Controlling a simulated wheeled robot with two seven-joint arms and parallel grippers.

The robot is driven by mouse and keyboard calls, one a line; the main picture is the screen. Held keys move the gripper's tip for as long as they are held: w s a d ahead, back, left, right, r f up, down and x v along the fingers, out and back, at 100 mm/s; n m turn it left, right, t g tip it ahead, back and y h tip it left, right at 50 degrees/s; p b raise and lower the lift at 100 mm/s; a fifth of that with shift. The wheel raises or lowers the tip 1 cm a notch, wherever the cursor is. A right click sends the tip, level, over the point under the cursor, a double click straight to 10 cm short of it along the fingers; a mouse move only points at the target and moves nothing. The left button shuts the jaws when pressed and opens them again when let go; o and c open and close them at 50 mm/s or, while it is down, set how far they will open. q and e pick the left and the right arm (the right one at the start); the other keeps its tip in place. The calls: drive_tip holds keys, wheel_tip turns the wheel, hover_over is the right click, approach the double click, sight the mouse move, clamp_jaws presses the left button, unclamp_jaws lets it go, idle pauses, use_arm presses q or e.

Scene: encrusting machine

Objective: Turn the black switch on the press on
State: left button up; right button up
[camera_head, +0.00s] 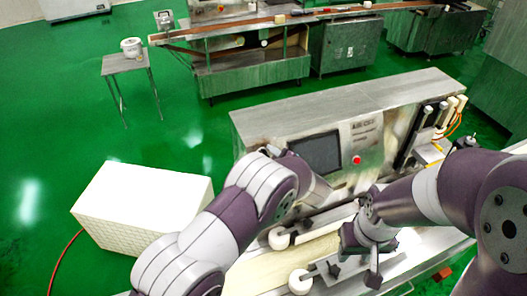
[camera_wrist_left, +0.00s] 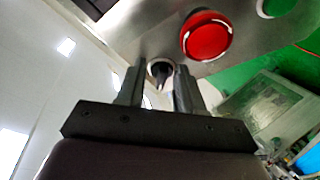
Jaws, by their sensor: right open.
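The press (camera_head: 375,125) is a steel cabinet with a dark screen on its front. In the left wrist view the black switch (camera_wrist_left: 160,73) is a small dark knob in a pale ring on the steel panel. My left gripper (camera_wrist_left: 158,82) is open, with one finger on each side of the switch and a gap visible around it. I cannot tell whether the fingers touch it. In the head view my left wrist hides the switch and the left fingertips. My right gripper (camera_head: 364,262) is open over the conveyor, away from the switch.
A red button (camera_wrist_left: 206,37) sits close beside the switch; it also shows in the head view (camera_head: 357,160). The screen (camera_head: 316,154) is left of it. A conveyor belt (camera_head: 262,272) with white rollers lies below. A white box (camera_head: 140,205) stands on the green floor at left.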

use_arm(q)
drive_tip(key=shift+w+a, duration=0.1)
drive_tip(key=shift+a, duration=0.2)
drive_tip(key=shift+s+a+r, duration=0.1)
drive_tip(key=shift+s, duration=0.2)
drive_tip(key=shift+c, duration=1)
drive_tip(key=shift+s+r, duration=0.1)
clamp_jaws()
use_arm(e)
drive_tip(key=shift+s+a+r, duration=0.1)
drive_tip(key=shift+s+a, duration=0.2)
